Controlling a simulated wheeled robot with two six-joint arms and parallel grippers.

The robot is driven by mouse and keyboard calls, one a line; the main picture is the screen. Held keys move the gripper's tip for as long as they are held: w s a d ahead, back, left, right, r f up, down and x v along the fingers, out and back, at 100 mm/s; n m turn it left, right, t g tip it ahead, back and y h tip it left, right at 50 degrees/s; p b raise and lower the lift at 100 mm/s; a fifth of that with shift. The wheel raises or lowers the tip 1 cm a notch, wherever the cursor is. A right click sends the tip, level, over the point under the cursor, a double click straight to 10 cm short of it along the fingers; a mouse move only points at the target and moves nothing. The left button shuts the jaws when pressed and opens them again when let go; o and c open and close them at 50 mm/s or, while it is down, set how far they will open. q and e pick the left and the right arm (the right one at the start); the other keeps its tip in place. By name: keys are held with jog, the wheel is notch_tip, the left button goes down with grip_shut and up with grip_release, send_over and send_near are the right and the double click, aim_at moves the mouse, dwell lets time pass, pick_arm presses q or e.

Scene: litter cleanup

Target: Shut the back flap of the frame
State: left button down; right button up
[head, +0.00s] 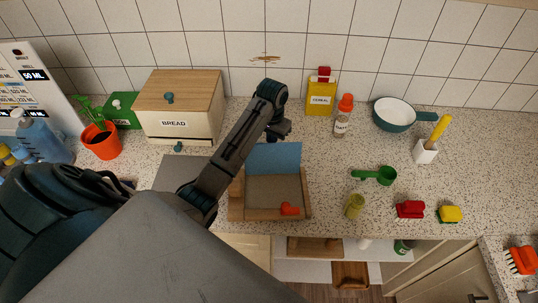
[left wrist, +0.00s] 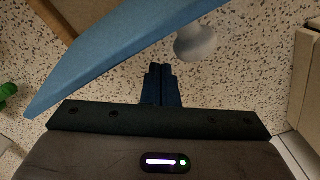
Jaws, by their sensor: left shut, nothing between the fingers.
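The wooden frame (head: 308,203) lies on the counter with a grey-brown inside. Its blue back flap (head: 275,157) stands open at the far edge. In the left wrist view the flap (left wrist: 95,60) crosses the upper left as a slanted blue panel. A pale rounded knob (left wrist: 195,42) shows beside it; I cannot tell what it is fixed to. My left gripper (head: 279,135) is just behind the flap, on its far side. Its shut, empty fingers also show in the left wrist view (left wrist: 161,72), close to the flap; contact cannot be told. My right gripper is not in view.
A red-orange heart-shaped piece (head: 289,209) sits at the frame's front. A bread box (head: 180,125) stands to the left. A cereal box (head: 321,97), a bottle (head: 343,118) and a green scoop (head: 375,175) are to the right. Counter behind the flap is mostly clear.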

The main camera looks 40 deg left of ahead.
pick_arm(q)
jog(key=shift+s+d+r, duration=0.2)
jog(key=shift+s+r, duration=0.1)
jog(key=shift+r, duration=0.05)
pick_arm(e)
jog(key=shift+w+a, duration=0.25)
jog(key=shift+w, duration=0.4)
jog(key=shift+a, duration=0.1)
pick_arm(q)
jog(key=shift+s+d+r, duration=0.45)
jog(key=shift+s+r, duration=0.05)
jog(key=shift+s, duration=0.05)
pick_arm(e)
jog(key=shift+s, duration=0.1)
